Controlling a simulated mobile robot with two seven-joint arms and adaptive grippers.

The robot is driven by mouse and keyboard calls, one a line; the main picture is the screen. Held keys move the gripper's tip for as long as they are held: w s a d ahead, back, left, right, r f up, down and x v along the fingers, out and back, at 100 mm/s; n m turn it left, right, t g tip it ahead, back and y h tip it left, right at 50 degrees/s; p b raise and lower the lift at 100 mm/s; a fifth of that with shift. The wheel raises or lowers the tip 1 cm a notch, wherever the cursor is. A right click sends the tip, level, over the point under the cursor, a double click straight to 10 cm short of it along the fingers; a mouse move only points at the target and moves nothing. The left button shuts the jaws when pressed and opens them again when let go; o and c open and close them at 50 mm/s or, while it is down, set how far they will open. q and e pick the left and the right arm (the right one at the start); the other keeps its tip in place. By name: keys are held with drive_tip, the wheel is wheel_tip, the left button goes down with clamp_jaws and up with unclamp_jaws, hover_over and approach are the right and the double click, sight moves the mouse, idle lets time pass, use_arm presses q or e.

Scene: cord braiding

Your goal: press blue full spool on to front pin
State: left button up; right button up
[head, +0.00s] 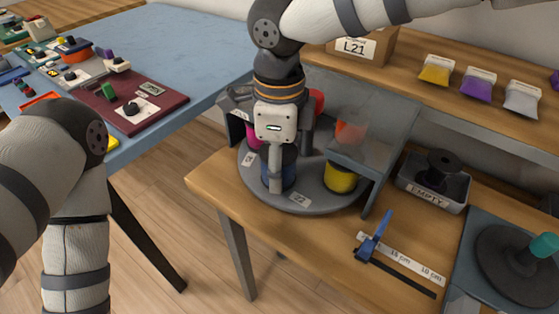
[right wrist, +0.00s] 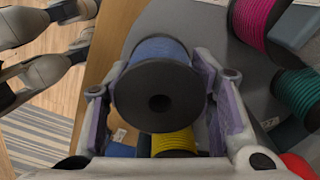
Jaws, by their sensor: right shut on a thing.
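The blue spool (right wrist: 160,55) is between the fingers of my right gripper (right wrist: 165,105), its black end flange facing the wrist camera. In the head view the blue spool (head: 289,172) is low over the front of the grey round turntable (head: 316,200), partly behind my right gripper (head: 276,188). I cannot tell whether it touches the plate. The front pin is hidden. My left arm comes in at the left of the head view, with its gripper out of frame.
A yellow spool (head: 340,178) stands right of the blue one, and a magenta spool (head: 253,137) is behind left. A teal spool (right wrist: 295,90) shows in the wrist view. A grey guard (head: 380,135) stands at the right. The EMPTY tray (head: 447,192) holds a black spool.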

use_arm(q)
drive_tip(key=shift+w+r, duration=0.15)
use_arm(e)
drive_tip(key=shift+f, duration=0.15)
drive_tip(key=o, duration=1.3)
drive_tip(key=shift+o, duration=0.4)
drive_tip(key=shift+o, duration=1)
drive_tip(key=shift+r+p, duration=0.75)
drive_tip(key=shift+r, duration=2.25)
use_arm(q)
drive_tip(key=shift+w+r+t, duration=0.5)
drive_tip(key=shift+w+r, duration=0.3)
drive_tip(key=shift+w, duration=0.1)
